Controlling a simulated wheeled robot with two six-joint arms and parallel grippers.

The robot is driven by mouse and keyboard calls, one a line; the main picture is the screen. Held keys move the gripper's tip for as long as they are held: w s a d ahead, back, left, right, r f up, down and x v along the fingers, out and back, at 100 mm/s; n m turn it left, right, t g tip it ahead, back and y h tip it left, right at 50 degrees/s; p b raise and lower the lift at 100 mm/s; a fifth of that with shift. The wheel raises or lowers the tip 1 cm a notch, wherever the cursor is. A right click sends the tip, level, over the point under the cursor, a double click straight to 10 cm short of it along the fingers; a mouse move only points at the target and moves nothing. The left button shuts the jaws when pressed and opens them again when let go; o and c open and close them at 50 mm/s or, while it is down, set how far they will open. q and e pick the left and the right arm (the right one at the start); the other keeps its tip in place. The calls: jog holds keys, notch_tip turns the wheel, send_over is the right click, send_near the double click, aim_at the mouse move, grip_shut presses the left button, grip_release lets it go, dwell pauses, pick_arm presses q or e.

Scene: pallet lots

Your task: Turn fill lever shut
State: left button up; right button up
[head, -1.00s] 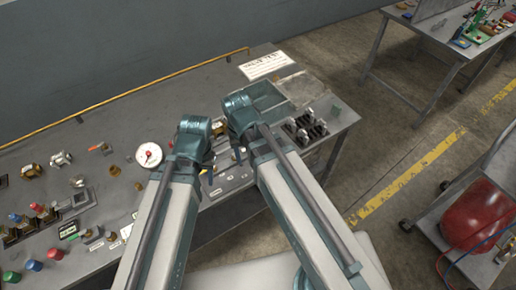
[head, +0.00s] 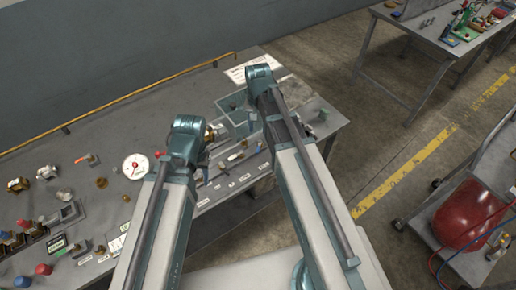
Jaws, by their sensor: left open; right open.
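I cannot tell for certain which part is the fill lever. A small valve with an orange handle (head: 87,158) sits on the grey bench, left of a round white gauge (head: 136,166). My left gripper (head: 203,162) is open over the bench, right of the gauge; its fingers are mostly hidden by my own wrist. My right gripper (head: 254,118) is open over the tray area at the bench's right end, largely hidden behind my forearm. Neither gripper is seen to touch a lever.
Brass fittings (head: 18,185) and coloured knobs (head: 43,269) stand on the bench's left side. A yellow rail (head: 130,99) runs along its back. A grey-green tray (head: 233,101) and a white label sheet (head: 236,74) lie at the right.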

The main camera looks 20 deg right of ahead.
aim_at(258, 149)
pick_arm(q)
notch_tip(258, 149, down, 11)
jog(key=b, duration=1)
pick_arm(e)
notch_tip(258, 149, down, 11)
grip_shut()
